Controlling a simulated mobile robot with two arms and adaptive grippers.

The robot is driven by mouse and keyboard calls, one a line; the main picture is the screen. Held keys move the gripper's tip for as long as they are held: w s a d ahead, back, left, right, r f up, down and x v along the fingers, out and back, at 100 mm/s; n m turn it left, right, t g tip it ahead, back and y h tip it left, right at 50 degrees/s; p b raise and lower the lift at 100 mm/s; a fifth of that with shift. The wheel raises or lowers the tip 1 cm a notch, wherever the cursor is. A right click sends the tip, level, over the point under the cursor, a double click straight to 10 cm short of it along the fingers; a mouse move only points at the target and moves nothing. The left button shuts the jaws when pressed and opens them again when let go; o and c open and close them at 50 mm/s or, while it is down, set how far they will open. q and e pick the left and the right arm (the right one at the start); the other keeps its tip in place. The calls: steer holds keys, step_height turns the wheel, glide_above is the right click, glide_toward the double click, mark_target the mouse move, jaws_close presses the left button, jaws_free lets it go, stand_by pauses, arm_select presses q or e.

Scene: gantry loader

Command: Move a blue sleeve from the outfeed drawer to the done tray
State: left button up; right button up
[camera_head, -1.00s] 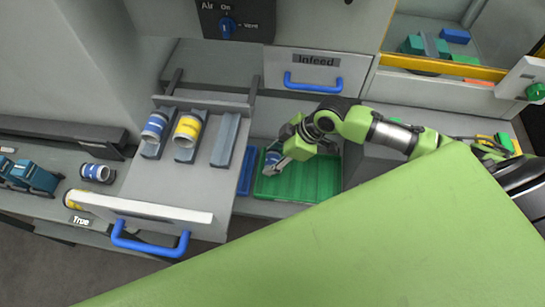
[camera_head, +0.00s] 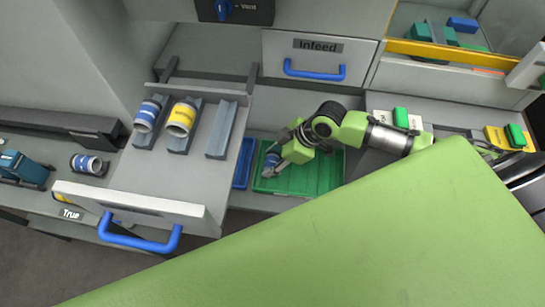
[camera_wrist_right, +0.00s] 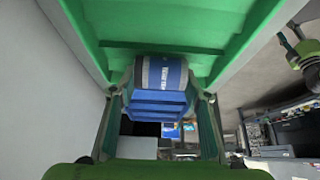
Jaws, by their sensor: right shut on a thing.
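The open drawer (camera_head: 190,165) holds a blue sleeve (camera_head: 147,115) with white bands in its left cradle and a yellow sleeve (camera_head: 182,118) in its middle cradle. Its right cradle (camera_head: 222,131) is empty. My right gripper (camera_head: 273,164) is at the left part of the green tray (camera_head: 318,178), shut on another blue sleeve (camera_head: 271,160). In the right wrist view this held sleeve (camera_wrist_right: 163,74) lies between the fingers, close to the green tray (camera_wrist_right: 212,35). Whether it touches the tray floor is unclear. My left gripper is out of view.
A narrow blue tray (camera_head: 243,163) lies between the drawer and the green tray. The shut Infeed drawer (camera_head: 317,60) is behind. Another blue sleeve (camera_head: 88,164) lies on the left bench. A large green surface hides the lower right.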

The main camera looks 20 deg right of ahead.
steer(key=o, duration=1.4)
steer(key=v, duration=0.7)
steer(key=shift+s+d+r, duration=0.1)
steer(key=shift+d+r, duration=0.05)
steer(key=shift+r, duration=0.05)
